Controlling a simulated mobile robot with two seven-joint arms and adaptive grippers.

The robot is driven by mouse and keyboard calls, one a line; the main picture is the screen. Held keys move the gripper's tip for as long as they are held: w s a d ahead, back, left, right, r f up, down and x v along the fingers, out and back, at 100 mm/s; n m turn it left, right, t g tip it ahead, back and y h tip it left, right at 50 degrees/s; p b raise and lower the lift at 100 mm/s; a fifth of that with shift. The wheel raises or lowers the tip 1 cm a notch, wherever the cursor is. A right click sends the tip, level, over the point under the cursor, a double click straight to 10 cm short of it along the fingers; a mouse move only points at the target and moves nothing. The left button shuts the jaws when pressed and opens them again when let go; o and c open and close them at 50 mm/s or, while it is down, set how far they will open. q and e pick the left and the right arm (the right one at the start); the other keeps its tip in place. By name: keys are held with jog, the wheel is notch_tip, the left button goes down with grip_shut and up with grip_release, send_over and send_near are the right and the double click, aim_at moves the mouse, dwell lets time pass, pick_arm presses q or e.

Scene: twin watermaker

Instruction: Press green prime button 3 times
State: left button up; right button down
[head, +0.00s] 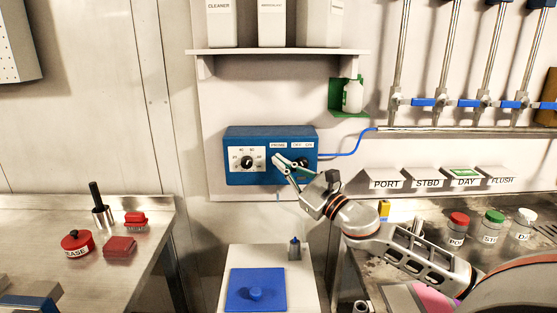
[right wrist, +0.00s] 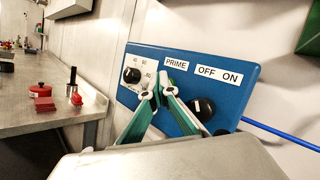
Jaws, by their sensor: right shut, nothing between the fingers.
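The blue control box (head: 232,136) is on the wall panel, with a PRIME label (head: 278,145), a dial on its left and an OFF/ON knob on its right. It also shows in the right wrist view (right wrist: 222,99). My right gripper (head: 281,163) is shut and empty, its fingertips at the box face just under the PRIME label. In the right wrist view its fingertips (right wrist: 158,84) cover the spot below that label. The green prime button is hidden behind them, so I cannot tell whether they touch it. My left gripper is not in view.
A blue hose (head: 348,148) runs right from the box. A shelf (head: 280,51) with white containers is above; a white pedestal with a blue lidded square (head: 243,292) is below. Red items (head: 120,246) lie on the left bench. Colored-top jars (head: 492,226) stand at right.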

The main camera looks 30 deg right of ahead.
jog(key=shift+s+a+p, duration=0.3)
jog(key=shift+s+a, duration=0.15)
jog(key=shift+s, duration=0.3)
jog(key=s+a, duration=0.1)
jog(key=s+p, duration=0.1)
jog(key=s, duration=0.1)
jog(key=s+a, duration=0.1)
jog(key=shift+s+a, duration=0.15)
jog(key=shift+a, duration=0.15)
dwell(2.0)
